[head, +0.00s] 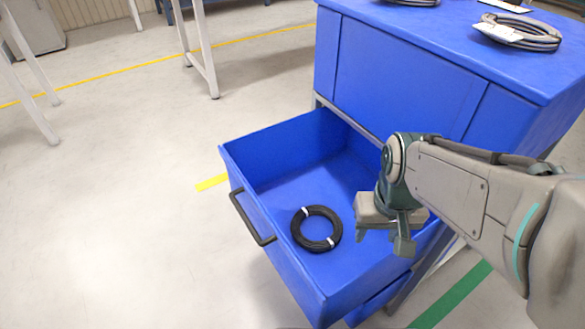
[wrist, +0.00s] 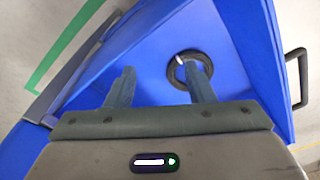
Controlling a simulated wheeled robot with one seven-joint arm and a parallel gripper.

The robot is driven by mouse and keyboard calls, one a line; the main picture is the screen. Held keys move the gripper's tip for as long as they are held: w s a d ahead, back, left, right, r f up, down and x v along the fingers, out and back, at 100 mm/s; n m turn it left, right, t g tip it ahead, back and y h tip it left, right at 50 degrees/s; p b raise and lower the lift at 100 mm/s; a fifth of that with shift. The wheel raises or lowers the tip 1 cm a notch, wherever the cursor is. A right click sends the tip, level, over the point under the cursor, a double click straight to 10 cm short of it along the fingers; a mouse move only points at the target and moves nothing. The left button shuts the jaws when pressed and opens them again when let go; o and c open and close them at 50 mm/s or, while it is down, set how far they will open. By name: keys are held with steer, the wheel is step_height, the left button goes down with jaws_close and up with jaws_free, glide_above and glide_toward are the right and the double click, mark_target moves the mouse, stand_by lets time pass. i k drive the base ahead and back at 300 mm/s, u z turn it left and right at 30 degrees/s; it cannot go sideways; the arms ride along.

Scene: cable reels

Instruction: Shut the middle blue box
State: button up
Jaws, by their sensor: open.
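The blue box (head: 262,262) is a drawer pulled well out of a blue cabinet, with a dark bar handle (head: 252,218) on its front. A black cable coil (head: 316,229) with light ties lies inside on its floor. My gripper (head: 383,240) is open and empty over the right side of the drawer, apart from the handle. In the wrist view its two fingers (wrist: 160,88) are spread above the blue drawer (wrist: 215,40), and the coil (wrist: 178,72) shows partly behind one finger. The handle (wrist: 296,78) shows there at the right edge.
The blue cabinet (head: 400,75) has cable coils (head: 518,32) on its top. Another blue drawer (head: 378,300) shows below the open one. White table legs (head: 198,50) stand at the back left. The floor left of the drawer is clear.

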mark_target(316, 156)
steer(key=k, duration=1)
steer(key=u, duration=1.1)
steer(key=i, duration=1.1)
steer(key=z, duration=1.1)
